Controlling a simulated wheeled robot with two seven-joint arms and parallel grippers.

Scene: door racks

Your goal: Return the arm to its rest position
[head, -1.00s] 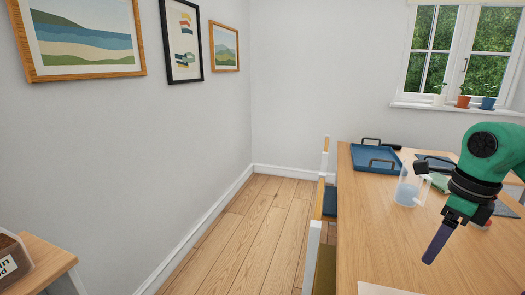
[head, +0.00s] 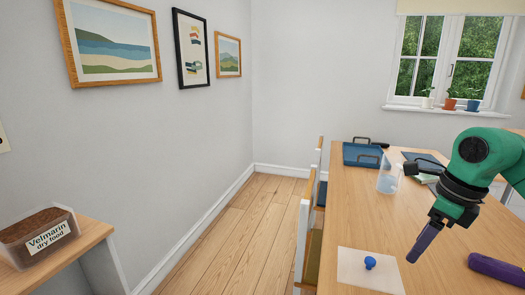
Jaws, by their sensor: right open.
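My right arm comes in from the right edge. Its right gripper (head: 414,254) has purple fingers, points down and to the left, and hangs over the wooden table (head: 350,215). It shows edge-on, is open, and I see nothing held in it. A white sheet (head: 352,278) with a small blue knob-like thing (head: 370,262) on it lies to the left of and below the gripper in the picture. A purple rounded bar (head: 495,268) lies to its right. My left gripper is out of view.
A clear pitcher (head: 388,178), a blue tray (head: 362,154) and dark flat items are farther back on the table. A chair (head: 303,235) stands at its left side. A bin of dry food (head: 38,240) sits on a shelf at left. Floor (head: 215,245) between is clear.

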